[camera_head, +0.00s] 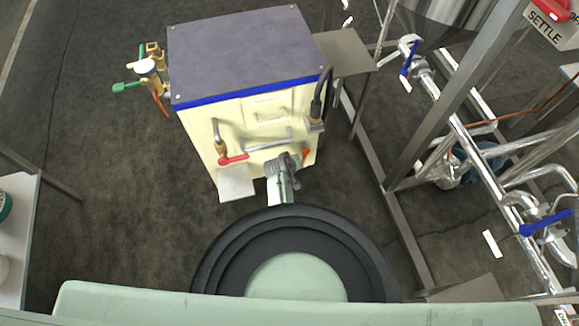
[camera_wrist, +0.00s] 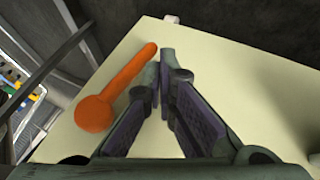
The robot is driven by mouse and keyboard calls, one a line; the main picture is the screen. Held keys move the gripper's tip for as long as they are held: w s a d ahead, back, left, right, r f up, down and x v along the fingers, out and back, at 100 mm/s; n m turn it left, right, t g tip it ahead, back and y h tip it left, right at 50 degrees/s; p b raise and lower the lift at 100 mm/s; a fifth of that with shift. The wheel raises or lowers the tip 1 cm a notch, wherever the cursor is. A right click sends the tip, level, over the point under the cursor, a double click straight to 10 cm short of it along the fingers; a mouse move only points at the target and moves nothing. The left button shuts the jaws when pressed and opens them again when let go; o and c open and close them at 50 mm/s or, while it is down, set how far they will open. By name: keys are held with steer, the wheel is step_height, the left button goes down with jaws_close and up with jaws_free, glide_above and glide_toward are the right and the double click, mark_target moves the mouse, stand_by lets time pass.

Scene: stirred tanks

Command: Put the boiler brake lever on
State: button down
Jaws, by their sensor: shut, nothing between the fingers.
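The cream boiler (camera_head: 202,128) with a dark top stands ahead of me. An orange lever (camera_head: 305,156) with a round hub sits on its front face, low on the right. I take this for the brake lever, though no label is readable. In the wrist view the orange lever (camera_wrist: 122,91) slants up and right from its hub against the cream panel. My gripper (camera_head: 284,164) is at the lower front of the boiler, just left of the lever. In the wrist view my gripper (camera_wrist: 166,62) is shut and empty, its fingers to the right of the lever.
A red-handled valve (camera_head: 233,160) is on the boiler front, left of my gripper. A black handle (camera_head: 319,96) stands at the boiler's right edge. Brass fittings (camera_head: 150,67) project at its left. Metal frames and pipes (camera_head: 452,112) crowd the right; floor (camera_head: 110,180) is open at left.

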steer(key=shift+w+d, duration=0.1)
steer(key=shift+w+d+f, duration=0.15)
steer(key=shift+d, duration=0.25)
steer(key=shift+w+d+f, duration=0.15)
steer(key=shift+d, duration=0.2)
